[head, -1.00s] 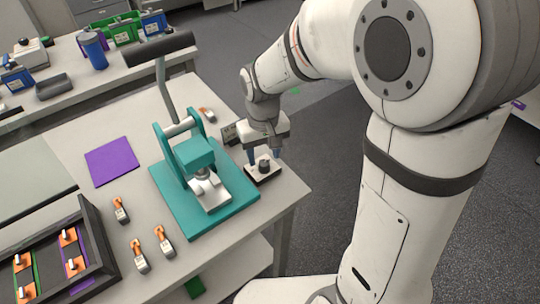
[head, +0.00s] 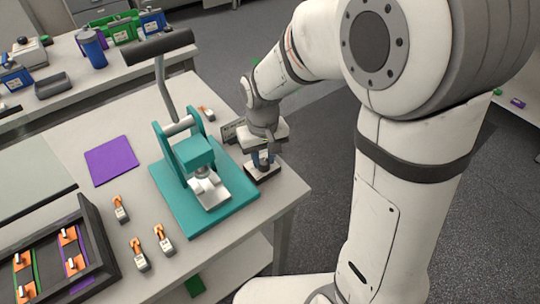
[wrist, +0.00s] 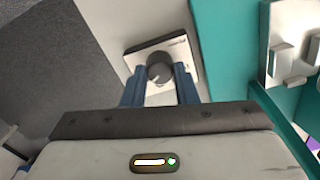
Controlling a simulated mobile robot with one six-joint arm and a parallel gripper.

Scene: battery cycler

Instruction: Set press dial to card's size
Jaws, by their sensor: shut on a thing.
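The press dial is a dark round knob (wrist: 160,70) on a small white-topped box (wrist: 181,48), with a pale pointer mark on the knob. In the head view the dial box (head: 262,173) stands at the table's right edge beside the press. My gripper (wrist: 160,88) is above the box with its blue fingers on both sides of the knob, shut on it. In the head view my gripper (head: 263,160) points down onto the dial. The teal press (head: 190,160) stands just left of it. A small card (head: 232,130) stands behind my gripper, partly hidden; its writing is unreadable.
A purple mat (head: 111,161) lies left of the press. Several orange-tipped pieces (head: 139,254) lie in front, near a dark tray (head: 94,240). Another such piece (head: 206,113) lies behind the press. The table's right edge is close to the dial box.

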